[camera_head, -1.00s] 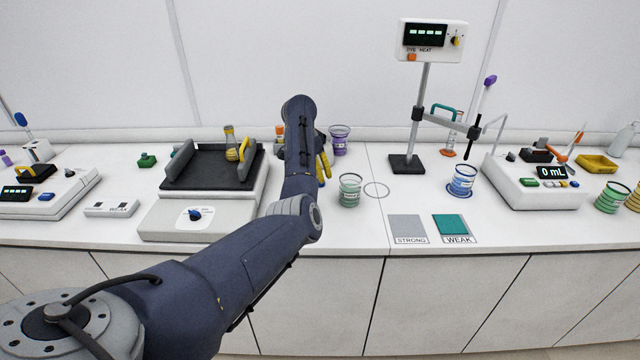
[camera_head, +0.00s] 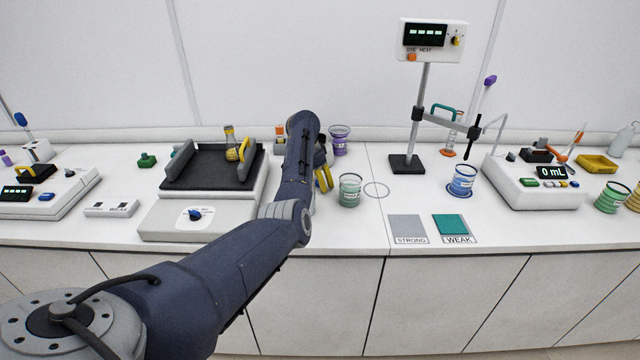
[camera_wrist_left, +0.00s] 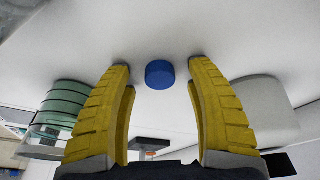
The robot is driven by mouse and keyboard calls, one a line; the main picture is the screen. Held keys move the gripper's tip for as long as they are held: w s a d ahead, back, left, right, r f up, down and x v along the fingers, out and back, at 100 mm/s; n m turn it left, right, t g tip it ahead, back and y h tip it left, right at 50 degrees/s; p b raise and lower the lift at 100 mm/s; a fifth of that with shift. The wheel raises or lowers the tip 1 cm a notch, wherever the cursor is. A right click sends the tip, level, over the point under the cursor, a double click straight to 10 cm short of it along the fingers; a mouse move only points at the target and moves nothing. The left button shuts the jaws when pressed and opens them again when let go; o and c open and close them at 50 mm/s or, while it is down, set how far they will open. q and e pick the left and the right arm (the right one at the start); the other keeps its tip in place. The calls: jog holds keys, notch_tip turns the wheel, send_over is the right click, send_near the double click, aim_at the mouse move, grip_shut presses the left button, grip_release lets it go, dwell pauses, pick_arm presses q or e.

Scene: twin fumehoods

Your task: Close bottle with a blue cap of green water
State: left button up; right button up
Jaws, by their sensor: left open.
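A blue cap (camera_wrist_left: 159,74) sits on the white bench top in the left wrist view, between and slightly beyond my left fingertips. My left gripper (camera_wrist_left: 160,66) is open around the line of the cap, with nothing held. In the head view the same yellow-fingered gripper (camera_head: 323,178) points down at the bench, left of a beaker of green liquid (camera_head: 349,190). The cap is hidden behind my arm there. The green beaker also shows at the left of the left wrist view (camera_wrist_left: 62,108). I cannot make out a separate bottle of green water.
A shaker with a black tray (camera_head: 212,165) stands left of my gripper, holding a yellow-topped flask (camera_head: 231,145). A purple beaker (camera_head: 340,140) stands behind it. A blue beaker (camera_head: 462,180) and a stand (camera_head: 407,163) are to the right. Bench around the empty ring (camera_head: 377,190) is clear.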

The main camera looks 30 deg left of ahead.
pick_arm(q)
jog(key=c, duration=1)
jog(key=shift+r, duration=0.15)
notch_tip(320, 180, up, 20)
dwell(0.5)
dwell(0.3)
